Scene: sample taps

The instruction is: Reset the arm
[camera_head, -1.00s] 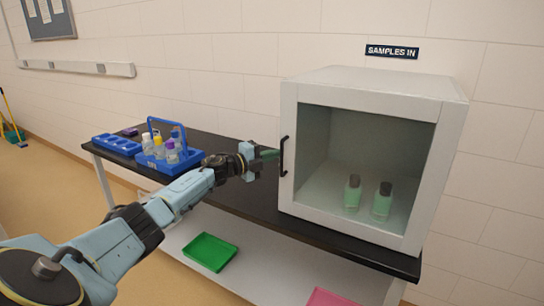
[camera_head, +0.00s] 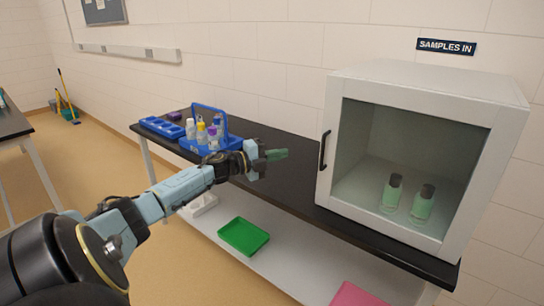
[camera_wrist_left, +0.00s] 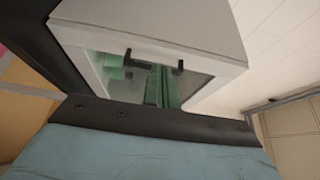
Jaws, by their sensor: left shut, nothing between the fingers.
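My left gripper (camera_head: 278,154) is shut and empty, its green fingers held over the black table (camera_head: 285,186). It is apart from the black handle (camera_head: 324,150) of the white cabinet (camera_head: 420,75), to the handle's left in the head view. My right gripper is not in view.
A blue carrier (camera_head: 225,122) with several bottles and a blue rack (camera_head: 162,127) stand on the table behind my left forearm. A green tray (camera_head: 243,236) and a pink tray (camera_head: 358,295) lie on the lower shelf. Another table (camera_head: 12,122) is at far left.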

